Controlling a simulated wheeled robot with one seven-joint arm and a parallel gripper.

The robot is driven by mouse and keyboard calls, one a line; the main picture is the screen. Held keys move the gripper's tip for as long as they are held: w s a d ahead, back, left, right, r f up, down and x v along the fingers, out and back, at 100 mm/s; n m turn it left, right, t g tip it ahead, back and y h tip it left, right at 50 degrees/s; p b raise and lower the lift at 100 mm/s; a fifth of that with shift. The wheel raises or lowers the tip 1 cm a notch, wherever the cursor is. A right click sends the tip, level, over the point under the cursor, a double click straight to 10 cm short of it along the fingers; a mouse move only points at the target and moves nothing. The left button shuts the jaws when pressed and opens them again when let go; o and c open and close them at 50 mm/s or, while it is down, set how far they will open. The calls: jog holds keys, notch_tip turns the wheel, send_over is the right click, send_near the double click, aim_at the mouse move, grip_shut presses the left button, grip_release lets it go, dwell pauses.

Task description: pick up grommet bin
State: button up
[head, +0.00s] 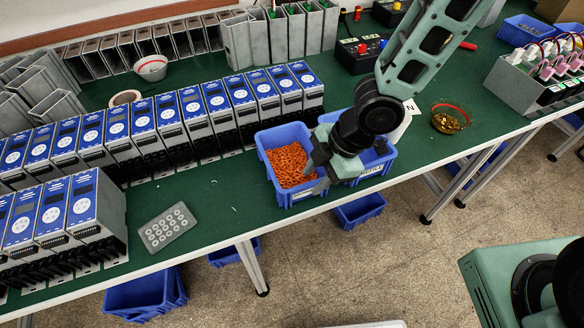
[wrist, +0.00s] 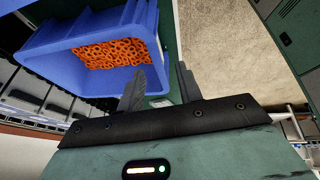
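The grommet bin is a blue open-topped bin (head: 264,149) at the front edge of the green workbench, filled with orange rings (head: 290,164). In the wrist view the bin (wrist: 62,42) fills the upper left, with the orange rings (wrist: 108,53) inside. My gripper (head: 314,181) is at the bin's right front side in the head view. In the wrist view my gripper (wrist: 160,88) is open, its two dark fingers apart near the bin's rim. One finger overlaps the bin in the picture and the other lies outside it. I cannot tell whether either touches the wall.
A second blue bin (head: 378,164) stands just right, partly behind my arm. Rows of blue-faced devices (head: 142,123) stand left and behind. A grey tray of round parts (head: 167,227) lies left on the bench (head: 225,190). A glass bowl (head: 449,119) is farther right.

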aim_at(297, 201)
jog(key=shift+d+x, duration=0.1)
jog(key=shift+x, duration=1.6)
jog(key=shift+d+x, duration=0.15)
jog(key=shift+x, duration=1.55)
jog(key=shift+w+f, duration=0.1)
jog(key=shift+f+b, duration=0.25)
jog(key=shift+b, duration=0.2)
grip_shut()
